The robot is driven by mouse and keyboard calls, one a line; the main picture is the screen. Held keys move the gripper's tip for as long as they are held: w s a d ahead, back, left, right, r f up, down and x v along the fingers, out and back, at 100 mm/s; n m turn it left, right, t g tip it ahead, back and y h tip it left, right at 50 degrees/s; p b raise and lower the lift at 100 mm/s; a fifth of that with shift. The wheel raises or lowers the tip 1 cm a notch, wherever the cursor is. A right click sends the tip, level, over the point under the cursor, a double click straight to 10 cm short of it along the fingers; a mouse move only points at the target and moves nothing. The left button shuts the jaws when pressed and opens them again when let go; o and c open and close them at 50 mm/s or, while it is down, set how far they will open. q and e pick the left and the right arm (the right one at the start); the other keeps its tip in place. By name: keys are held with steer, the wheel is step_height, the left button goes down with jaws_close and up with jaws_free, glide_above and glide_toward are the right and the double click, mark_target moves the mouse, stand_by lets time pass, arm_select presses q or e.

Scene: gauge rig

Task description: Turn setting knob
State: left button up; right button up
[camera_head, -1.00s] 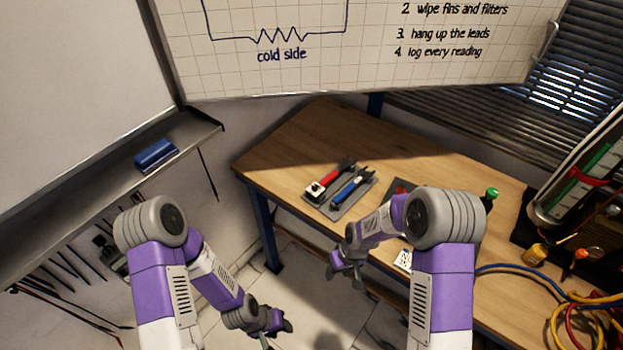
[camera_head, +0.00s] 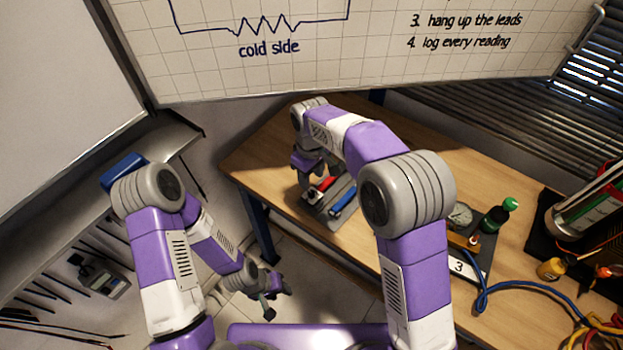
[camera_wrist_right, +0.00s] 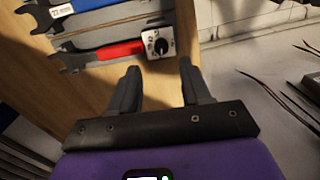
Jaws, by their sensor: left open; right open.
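In the head view the knob (camera_head: 311,196) shows just below my right gripper (camera_head: 308,178). In the right wrist view my right gripper (camera_wrist_right: 158,68) is open and empty, its fingertips pointing toward the knob, apart from it in the picture. The exact height gap cannot be told. My left gripper (camera_head: 274,301) is open, low over the floor, away from the table.
A dial gauge (camera_head: 460,215), a green-capped bottle (camera_head: 496,215) and a blue cable (camera_head: 510,284) are at the right. A grey ledge (camera_head: 170,145) is at left.

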mark_target(312, 193)
steer(key=f, duration=0.2)
steer(key=f+b, duration=0.1)
steer(key=f, duration=0.3)
steer(key=shift+s, duration=0.3)
steer(key=shift+c, duration=0.3)
jaws_close()
